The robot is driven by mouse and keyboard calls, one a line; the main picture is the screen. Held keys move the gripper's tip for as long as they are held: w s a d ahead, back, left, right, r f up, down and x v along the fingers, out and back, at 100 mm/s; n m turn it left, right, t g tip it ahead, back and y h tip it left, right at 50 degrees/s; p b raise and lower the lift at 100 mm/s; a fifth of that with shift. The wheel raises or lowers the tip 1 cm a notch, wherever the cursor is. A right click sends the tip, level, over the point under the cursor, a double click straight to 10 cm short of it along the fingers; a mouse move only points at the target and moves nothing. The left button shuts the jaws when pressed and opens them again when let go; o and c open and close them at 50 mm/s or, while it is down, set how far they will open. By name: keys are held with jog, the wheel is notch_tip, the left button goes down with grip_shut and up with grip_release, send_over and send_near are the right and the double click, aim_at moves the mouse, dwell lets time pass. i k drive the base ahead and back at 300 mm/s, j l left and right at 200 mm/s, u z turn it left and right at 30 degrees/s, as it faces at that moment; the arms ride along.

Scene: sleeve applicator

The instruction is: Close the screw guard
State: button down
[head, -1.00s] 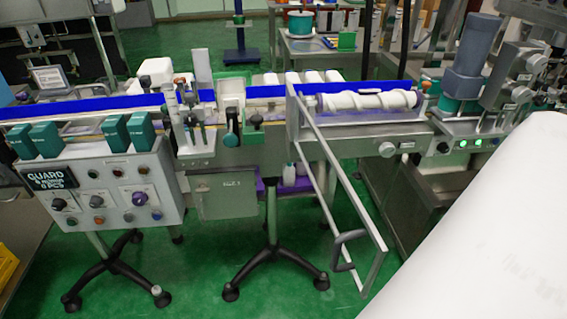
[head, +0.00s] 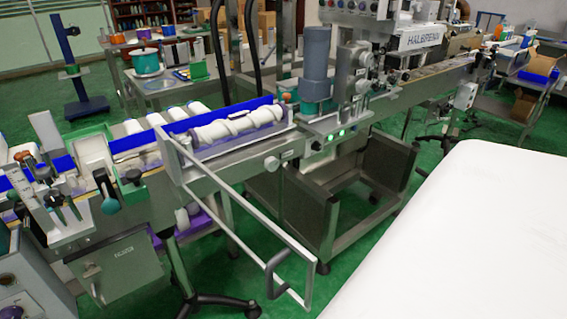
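The screw guard (head: 247,222) is a clear panel in a thin light frame. It is hinged at the left end of the screw bay and swung wide open toward me. Its dark grey handle (head: 279,275) is at the near free end, low in the view. The white feed screw (head: 236,127) lies exposed on the conveyor behind the guard. My gripper is not in view.
A large white surface (head: 450,240) fills the lower right. The conveyor line with a grey-blue motor (head: 318,78) runs behind the bay. A metal box (head: 118,265) hangs at lower left. Green floor (head: 345,285) shows between the guard handle and the white surface.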

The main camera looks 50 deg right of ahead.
aim_at(272, 294)
jog(key=z, duration=0.85)
jog(key=k+j+u, duration=0.1)
jog(key=j, duration=0.25)
jog(key=k+j+u, duration=0.1)
jog(key=k+j, duration=0.25)
jog(key=k+j+u, duration=0.15)
jog(key=j, duration=0.25)
